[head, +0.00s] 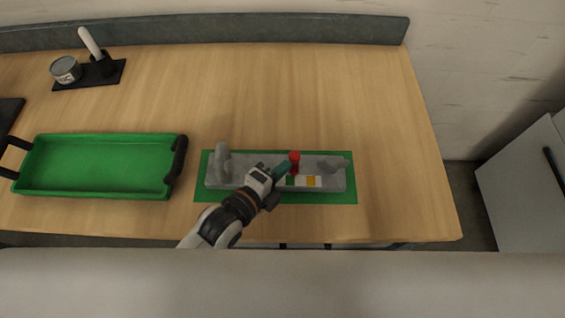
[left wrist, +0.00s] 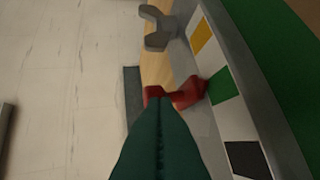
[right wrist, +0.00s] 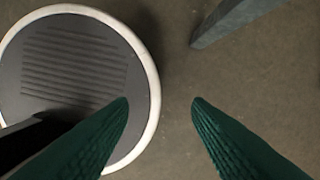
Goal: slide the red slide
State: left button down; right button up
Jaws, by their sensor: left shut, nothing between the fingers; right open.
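The red slide (head: 295,161) is a small red knob standing up from a grey fixture (head: 335,183) on a green mat (head: 349,198). The fixture has a strip with green, white and orange patches. My left gripper (head: 286,167) is shut and empty, its tips right beside the slide on its left side. In the left wrist view the slide (left wrist: 187,95) is just beyond the shut fingertips (left wrist: 158,104), level with the green patch; I cannot tell if they touch. My right gripper (right wrist: 160,102) is open and empty, over the floor, and out of the head view.
Grey prongs stand at the fixture's left end (head: 222,160) and right end (head: 340,163). A green tray (head: 95,194) with black handles is on the left. A can (head: 66,70) and a white-handled tool (head: 90,43) are at the back left. The table's right side is clear.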

aim_at(302, 179)
pick_arm(q)
jog(key=shift+w+d, duration=0.2)
jog(key=shift+w, duration=0.1)
pick_arm(e)
jog(key=shift+s+a, duration=0.4)
jog(key=shift+s, duration=0.25)
pick_arm(q)
jog(key=d, duration=0.5)
jog(key=shift+s+p, duration=0.1)
jog(key=shift+p, duration=0.25)
jog(key=shift+a, duration=0.1)
pick_arm(e)
jog(key=shift+w+d+r, duration=0.1)
jog(key=shift+d+r, duration=0.15)
jog(key=shift+r, duration=0.1)
pick_arm(q)
jog(key=shift+a, duration=0.1)
pick_arm(e)
jog(key=shift+r, duration=0.1)
